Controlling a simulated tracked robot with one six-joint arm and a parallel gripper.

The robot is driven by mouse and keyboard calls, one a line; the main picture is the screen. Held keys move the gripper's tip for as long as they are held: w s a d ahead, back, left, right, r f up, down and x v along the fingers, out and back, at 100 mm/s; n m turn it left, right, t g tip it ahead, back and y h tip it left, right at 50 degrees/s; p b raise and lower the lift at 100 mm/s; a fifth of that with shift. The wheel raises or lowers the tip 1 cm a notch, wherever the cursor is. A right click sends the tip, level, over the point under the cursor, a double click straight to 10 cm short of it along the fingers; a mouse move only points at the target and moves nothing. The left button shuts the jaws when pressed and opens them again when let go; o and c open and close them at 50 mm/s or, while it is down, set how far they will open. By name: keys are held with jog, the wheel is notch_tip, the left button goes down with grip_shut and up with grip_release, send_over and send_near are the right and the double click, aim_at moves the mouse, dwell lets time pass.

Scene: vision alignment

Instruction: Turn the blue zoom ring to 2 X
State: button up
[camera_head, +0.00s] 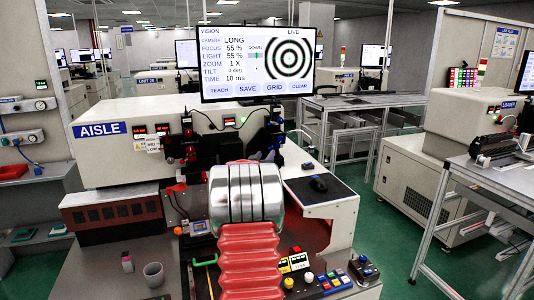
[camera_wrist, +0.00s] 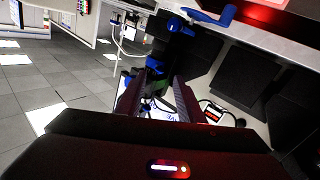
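The monitor (camera_head: 257,62) in the head view reads camera LONG, focus 55 %, light 55 %, zoom 1 X, tilt 0 deg, time 10 ms. Its live picture shows a black and white ring target. In the wrist view my gripper (camera_wrist: 158,84) is open, with its two dark fingers apart. Blue ring-like parts (camera_wrist: 155,70) on a dark barrel show at and beyond the fingertips. I cannot tell which is the zoom ring, or whether a finger touches it. In the head view my arm hides the gripper.
A white AISLE machine housing (camera_head: 130,140) stands at left. A blue lever (camera_wrist: 212,17) shows near the barrel in the wrist view. A black mouse (camera_head: 319,184) lies on a side shelf. A button panel (camera_head: 330,278) and a grey cup (camera_head: 153,274) are in front.

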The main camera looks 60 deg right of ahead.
aim_at(269, 149)
jog(key=shift+w+d, duration=0.25)
jog(key=shift+d, duration=1)
jog(key=shift+w+d, duration=0.25)
jog(key=shift+d, duration=1)
grip_shut()
jog(key=shift+a, duration=0.25)
jog(key=shift+d, duration=0.2)
